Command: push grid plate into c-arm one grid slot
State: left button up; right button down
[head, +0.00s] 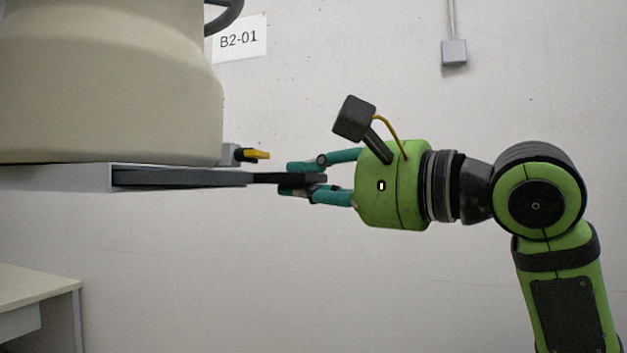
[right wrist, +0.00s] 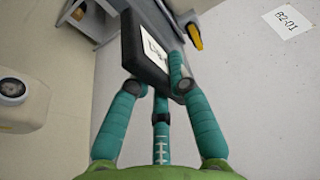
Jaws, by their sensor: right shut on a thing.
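The grid plate (head: 180,178) is a flat dark plate, level, at the open right end of the pale grid slot (head: 60,178) under the beige c-arm housing (head: 110,90). Part of the plate lies within the slot's outline; how deep it sits is hidden. Its narrower right end sticks out toward my right gripper (head: 305,179). The green right gripper is shut on that end, teal fingers above and below it. In the right wrist view, the fingers hold the dark plate end (right wrist: 150,47), which bears a white label. My left gripper is in neither view.
A grey block with a yellow lever (head: 257,154) sits just above the slot's right end. A pale table (head: 35,285) stands at lower left. The wall behind bears a B2-01 sign (head: 239,39) and a grey box (head: 454,53). Below the plate is free room.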

jog(key=shift+w+a+r+p, duration=0.1)
jog(key=shift+w+a+p, duration=0.4)
jog(key=shift+a, duration=1.1)
jog(key=shift+w+a+p, duration=0.35)
jog(key=shift+a+p, duration=0.2)
jog(key=shift+a, duration=1)
jog(key=shift+w+a+r+p, duration=0.1)
jog(key=shift+w+a+p, duration=0.4)
jog(key=shift+a, duration=1.1)
jog(key=c, duration=1.1)
grip_release()
jog(key=shift+f, duration=0.1)
jog(key=shift+f, duration=0.1)
jog(key=shift+s+d, duration=0.1)
jog(key=shift+d, duration=0.05)
jog(key=v, duration=1.1)
jog(key=shift+s+d, duration=0.25)
jog(key=shift+d, duration=0.1)
